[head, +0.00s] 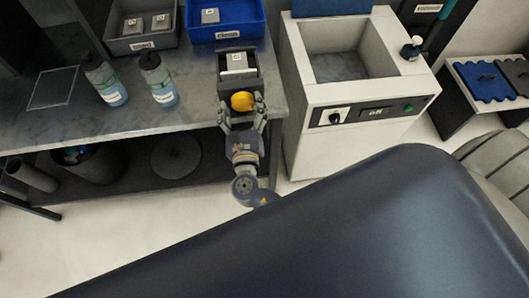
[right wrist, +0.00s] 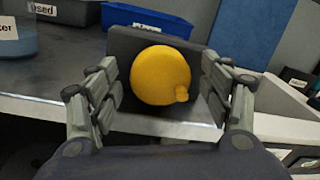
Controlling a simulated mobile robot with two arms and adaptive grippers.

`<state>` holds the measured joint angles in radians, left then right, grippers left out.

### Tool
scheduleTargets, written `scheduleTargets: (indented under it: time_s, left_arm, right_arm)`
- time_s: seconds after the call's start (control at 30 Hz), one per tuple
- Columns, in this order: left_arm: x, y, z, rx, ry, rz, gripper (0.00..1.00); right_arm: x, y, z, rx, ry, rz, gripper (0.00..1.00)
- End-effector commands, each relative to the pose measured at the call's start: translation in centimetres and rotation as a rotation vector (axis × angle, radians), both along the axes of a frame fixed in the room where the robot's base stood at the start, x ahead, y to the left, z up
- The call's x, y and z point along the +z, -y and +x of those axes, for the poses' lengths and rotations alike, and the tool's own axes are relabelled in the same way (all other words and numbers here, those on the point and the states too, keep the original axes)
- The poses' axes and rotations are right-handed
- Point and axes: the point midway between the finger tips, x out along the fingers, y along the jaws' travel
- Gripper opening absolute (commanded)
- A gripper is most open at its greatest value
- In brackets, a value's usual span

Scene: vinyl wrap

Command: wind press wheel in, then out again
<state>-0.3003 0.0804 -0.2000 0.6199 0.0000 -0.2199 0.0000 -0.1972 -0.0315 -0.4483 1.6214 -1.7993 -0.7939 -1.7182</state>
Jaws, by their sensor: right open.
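The press wheel is a round yellow wheel (head: 242,102) on the front of a small dark press (head: 256,86) at the bench's front edge. In the right wrist view the wheel (right wrist: 160,75) faces me, with a small yellow knob at its lower right. A dark plate of the press (right wrist: 122,48) stands behind it. My right gripper (head: 243,112) is open, its fingers to the left and right of the wheel; in the right wrist view the fingers (right wrist: 163,98) show gaps to the wheel. A pale block with a label (head: 237,61) sits in the press. My left gripper is not in view.
A blue bin (head: 226,33) and a grey bin (head: 142,45) stand behind on the bench. Two bottles (head: 104,82) (head: 158,82) stand left of the press. A white machine (head: 345,100) with an open basin stands to the right, beside the bench.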

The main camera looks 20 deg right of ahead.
Motion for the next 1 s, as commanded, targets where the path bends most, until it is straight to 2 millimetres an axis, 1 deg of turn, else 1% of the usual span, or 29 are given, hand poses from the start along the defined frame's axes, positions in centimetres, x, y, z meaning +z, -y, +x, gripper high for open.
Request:
scheduleTargets:
  time_s: [0.03,0.5,0.53,0.7,1.0]
  left_arm:
    - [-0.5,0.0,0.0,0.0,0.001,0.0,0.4]
    - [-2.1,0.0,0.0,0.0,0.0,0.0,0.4]
    - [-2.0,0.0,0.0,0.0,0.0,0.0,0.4]
    - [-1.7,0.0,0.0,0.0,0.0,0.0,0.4]
    - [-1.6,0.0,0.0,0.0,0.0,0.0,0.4]
  right_arm:
    - [-0.4,-0.6,-1.3,0.004,-0.001,0.012,0.72]
    - [-0.3,-3.6,-10.3,0.002,0.001,0.017,0.72]
    - [-0.7,-3.6,-10.2,0.003,-0.006,0.03,0.72]
    - [-4.2,-3.5,-10.1,0.015,-0.066,0.131,0.72]
    - [-10.2,-3.2,-10.7,0.006,-0.167,0.311,0.72]
